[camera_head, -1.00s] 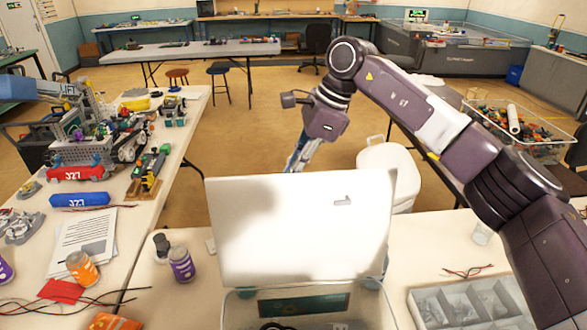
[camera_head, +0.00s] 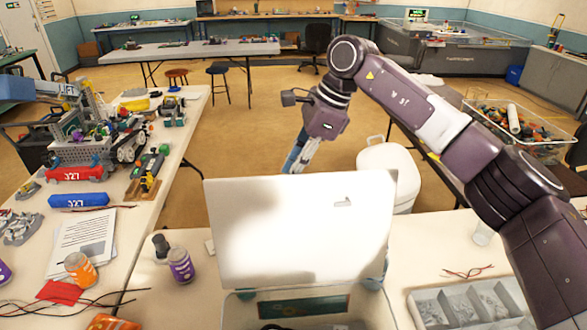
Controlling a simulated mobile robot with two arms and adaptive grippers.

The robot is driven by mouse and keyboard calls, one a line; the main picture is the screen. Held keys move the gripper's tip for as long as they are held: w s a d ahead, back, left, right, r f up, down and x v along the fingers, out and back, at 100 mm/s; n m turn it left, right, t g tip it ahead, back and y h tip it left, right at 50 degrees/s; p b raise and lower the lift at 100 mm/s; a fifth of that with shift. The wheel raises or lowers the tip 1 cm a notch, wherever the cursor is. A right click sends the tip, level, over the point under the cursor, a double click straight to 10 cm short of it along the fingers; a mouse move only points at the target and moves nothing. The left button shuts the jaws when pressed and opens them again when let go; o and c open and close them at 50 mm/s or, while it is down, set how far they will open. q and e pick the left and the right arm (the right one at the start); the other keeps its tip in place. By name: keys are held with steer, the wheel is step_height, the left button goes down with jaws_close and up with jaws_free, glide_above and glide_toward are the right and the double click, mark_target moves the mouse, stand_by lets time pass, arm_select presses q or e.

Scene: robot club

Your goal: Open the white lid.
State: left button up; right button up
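The white lid (camera_head: 300,230) stands raised, nearly upright, at the back of a clear box (camera_head: 236,312) at the front middle of the table. A dark green item shows inside the box. My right arm reaches over from the right, and its gripper (camera_head: 300,160) points down behind the lid. The lid's top edge hides the lower end of the gripper, so I cannot tell whether its fingers are open or whether they touch the lid. My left gripper is not in view.
A grey compartment tray (camera_head: 418,312) lies to the right. A white bin (camera_head: 390,165) stands on the floor behind.

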steer(key=v, duration=1.1)
steer(key=shift+r, duration=0.45)
steer(key=shift+d, duration=0.25)
steer(key=shift+s, duration=0.1)
